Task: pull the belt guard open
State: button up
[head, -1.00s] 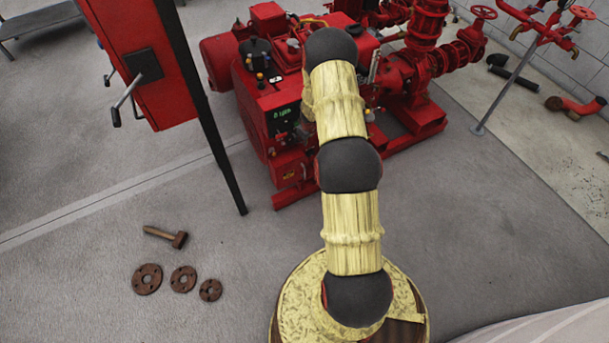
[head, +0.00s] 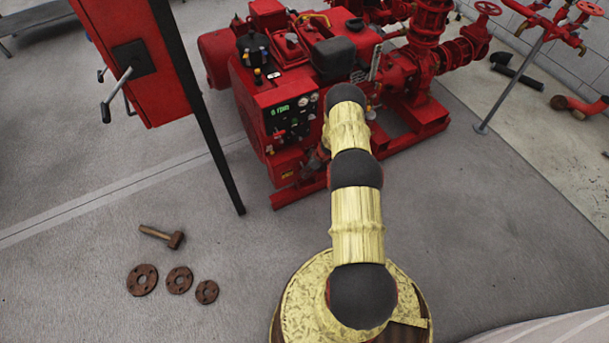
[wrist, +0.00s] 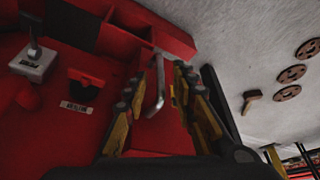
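The red pumpset (head: 250,95) stands ahead of me in the head view. In the wrist view a bent metal handle (wrist: 158,88) stands out from a red panel (wrist: 160,135), which looks like the belt guard; I cannot tell how far it is open. My gripper (wrist: 161,72) is open, with one finger on each side of the handle. Gaps show between the fingers and the handle, and I cannot tell whether either touches it.
A red cabinet (head: 125,60) with a crank and a dark post stands at left. A mallet (head: 163,236) and rusty flanges (head: 142,280) lie on the floor. Red valve piping (head: 545,25) stands at right.

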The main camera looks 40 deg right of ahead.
jog(key=shift+b+x, duration=0.65)
jog(key=shift+x, duration=1.35)
jog(key=shift+c, duration=0.3)
grip_shut()
